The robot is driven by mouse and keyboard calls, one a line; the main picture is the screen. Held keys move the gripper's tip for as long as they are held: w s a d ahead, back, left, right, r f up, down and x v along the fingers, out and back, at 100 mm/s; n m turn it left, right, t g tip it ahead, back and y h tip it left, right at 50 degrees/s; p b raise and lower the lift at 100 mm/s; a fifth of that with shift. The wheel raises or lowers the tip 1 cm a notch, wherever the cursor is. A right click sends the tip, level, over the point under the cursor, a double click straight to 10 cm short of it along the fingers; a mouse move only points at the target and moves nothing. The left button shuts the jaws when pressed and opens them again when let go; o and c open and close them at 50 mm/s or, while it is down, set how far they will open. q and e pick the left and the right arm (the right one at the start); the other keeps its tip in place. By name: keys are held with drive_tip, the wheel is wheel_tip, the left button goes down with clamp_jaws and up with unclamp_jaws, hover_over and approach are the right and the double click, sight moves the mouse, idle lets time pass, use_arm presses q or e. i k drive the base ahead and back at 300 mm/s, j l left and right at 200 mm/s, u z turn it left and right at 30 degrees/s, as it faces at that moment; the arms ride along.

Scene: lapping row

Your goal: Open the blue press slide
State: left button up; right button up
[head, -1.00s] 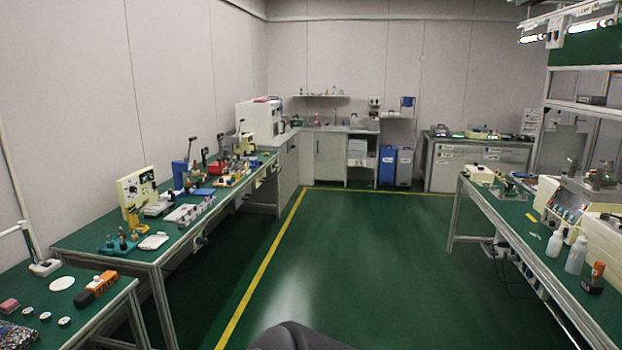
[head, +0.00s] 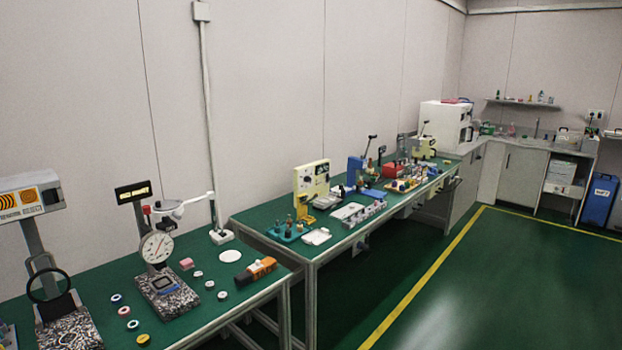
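A blue press (head: 355,171) stands far off on the long green-topped bench along the left wall, behind a cream-coloured panel machine (head: 311,180). It is small in the head view. I cannot make out its slide or whether it is open or closed. Neither of my grippers is in view.
The nearer green bench (head: 262,300) holds a dial gauge on a speckled base (head: 158,248), an orange-and-black tool (head: 256,271) and several small discs. Green floor (head: 470,300) with a yellow line (head: 412,294) is clear to the right.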

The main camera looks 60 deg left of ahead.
sight(359, 189)
drive_tip(key=i+j+u, duration=0.3)
drive_tip(key=i+u, duration=0.65)
drive_tip(key=i, duration=0.2)
drive_tip(key=i+l+u, duration=0.1)
drive_tip(key=i+u, duration=0.4)
drive_tip(key=i+l, duration=0.15)
drive_tip(key=i, duration=0.25)
drive_tip(key=i+l, duration=0.15)
drive_tip(key=i, duration=0.25)
drive_tip(key=i+l, duration=0.15)
drive_tip(key=i, duration=0.25)
